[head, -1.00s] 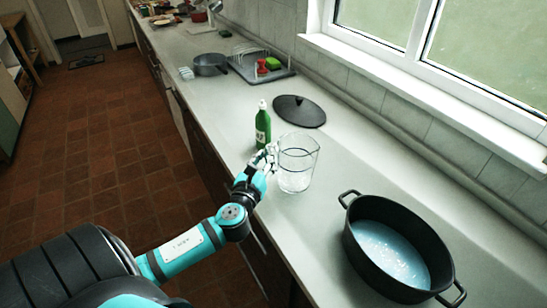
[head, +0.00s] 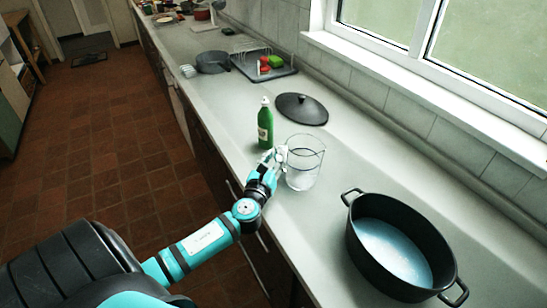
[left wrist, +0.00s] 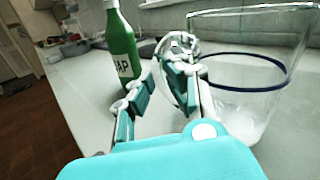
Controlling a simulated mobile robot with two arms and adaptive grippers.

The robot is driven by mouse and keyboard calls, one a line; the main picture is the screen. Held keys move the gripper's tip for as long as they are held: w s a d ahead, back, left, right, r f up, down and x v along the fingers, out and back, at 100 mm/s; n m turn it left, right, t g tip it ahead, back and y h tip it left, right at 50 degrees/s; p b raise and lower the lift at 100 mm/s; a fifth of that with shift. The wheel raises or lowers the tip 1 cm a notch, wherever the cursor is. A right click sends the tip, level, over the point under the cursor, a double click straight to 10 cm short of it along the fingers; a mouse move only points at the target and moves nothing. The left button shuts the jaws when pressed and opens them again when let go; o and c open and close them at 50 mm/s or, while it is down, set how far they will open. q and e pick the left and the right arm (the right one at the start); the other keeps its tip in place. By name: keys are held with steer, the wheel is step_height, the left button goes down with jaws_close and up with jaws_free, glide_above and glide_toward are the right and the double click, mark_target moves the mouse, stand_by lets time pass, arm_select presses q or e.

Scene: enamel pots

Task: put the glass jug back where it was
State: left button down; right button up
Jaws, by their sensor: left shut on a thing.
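The clear glass jug (head: 305,165) stands upright over the counter beside the green bottle. Its dark ring shows around the glass, and it fills the right of the left wrist view (left wrist: 250,85). My left gripper (head: 273,160) is shut on the jug's handle, on the jug's left side. In the left wrist view its fingers (left wrist: 165,85) close around the glass handle. I cannot tell whether the jug's base touches the counter. My right gripper is not in view.
The green bottle (head: 265,125) stands close behind the gripper. A black lid (head: 301,108) lies farther back. A large black pot (head: 430,245) with pale bluish contents stands at front right. A dish rack (head: 275,72) and grey pan (head: 213,62) are farther away. Counter between jug and pot is clear.

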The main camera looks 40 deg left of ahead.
arm_select(q)
steer(key=c, duration=1.4)
jaws_free()
steer(key=shift+r+p, duration=0.25)
steer(key=shift+p, duration=0.1)
steer(key=b+v, duration=0.1)
steer(key=v, duration=0.4)
steer(key=b+v, duration=0.1)
steer(key=v, duration=0.4)
steer(key=shift+s+d+f, duration=0.15)
steer(key=shift+s+f, duration=0.05)
steer(key=shift+s, duration=0.1)
steer(key=shift+s+d+r, duration=0.1)
steer(key=shift+s+d, duration=0.15)
steer(key=shift+s, duration=0.45)
